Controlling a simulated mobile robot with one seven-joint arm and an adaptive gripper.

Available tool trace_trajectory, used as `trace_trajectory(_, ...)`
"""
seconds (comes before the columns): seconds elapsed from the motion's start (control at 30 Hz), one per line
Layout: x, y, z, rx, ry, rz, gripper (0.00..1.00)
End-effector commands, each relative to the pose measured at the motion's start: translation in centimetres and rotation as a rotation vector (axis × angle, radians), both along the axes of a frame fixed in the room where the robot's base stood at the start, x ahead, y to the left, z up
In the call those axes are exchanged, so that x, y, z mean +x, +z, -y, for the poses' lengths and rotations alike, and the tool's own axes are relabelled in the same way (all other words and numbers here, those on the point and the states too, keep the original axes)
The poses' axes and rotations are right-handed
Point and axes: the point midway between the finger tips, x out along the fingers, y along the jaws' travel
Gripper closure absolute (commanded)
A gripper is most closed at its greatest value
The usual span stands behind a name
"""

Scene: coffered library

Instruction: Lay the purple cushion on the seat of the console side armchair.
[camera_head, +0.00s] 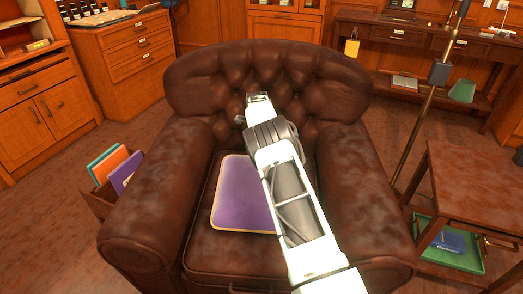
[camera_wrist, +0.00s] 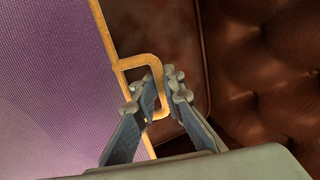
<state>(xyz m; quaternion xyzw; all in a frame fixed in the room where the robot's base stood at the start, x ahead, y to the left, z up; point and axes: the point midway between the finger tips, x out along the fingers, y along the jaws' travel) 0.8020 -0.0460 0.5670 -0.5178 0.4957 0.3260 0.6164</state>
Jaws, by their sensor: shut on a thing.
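The purple cushion (camera_head: 240,195) is a flat square with a yellow edge. In the head view it is over the seat of the brown leather armchair (camera_head: 190,170), between the arms; whether it touches the seat is unclear. My arm hides its right part. In the wrist view the cushion (camera_wrist: 50,90) fills the left side, with a yellow loop (camera_wrist: 130,62) on its edge. My gripper (camera_wrist: 160,88) is shut on that loop. The chair's tufted back (camera_wrist: 265,50) shows at the right. In the head view my fingertips are hidden behind my wrist.
A side table (camera_head: 475,180) stands at the right, with a green tray (camera_head: 450,255) below it. A floor lamp (camera_head: 420,115) rises beside the chair. A box of folders (camera_head: 105,195) is at the left. A console desk (camera_head: 400,35) stands behind right.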

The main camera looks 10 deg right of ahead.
Motion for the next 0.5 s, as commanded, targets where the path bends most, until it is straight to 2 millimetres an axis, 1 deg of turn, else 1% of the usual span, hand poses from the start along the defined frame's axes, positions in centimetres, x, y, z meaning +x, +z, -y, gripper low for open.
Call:
trace_trajectory(0.03,0.3,-1.6,0.1,-0.001,0.001,0.001,1.0)
trace_trajectory(0.1,0.6,-2.6,0.2,-0.001,0.001,0.001,1.0)
trace_trajectory(0.23,1.0,-3.6,0.3,-0.001,0.001,0.001,1.0)
trace_trajectory(0.4,1.2,-3.9,0.3,0.0,0.0,0.001,1.0)
trace_trajectory(0.5,1.3,-5.1,0.4,0.0,0.0,0.001,1.0)
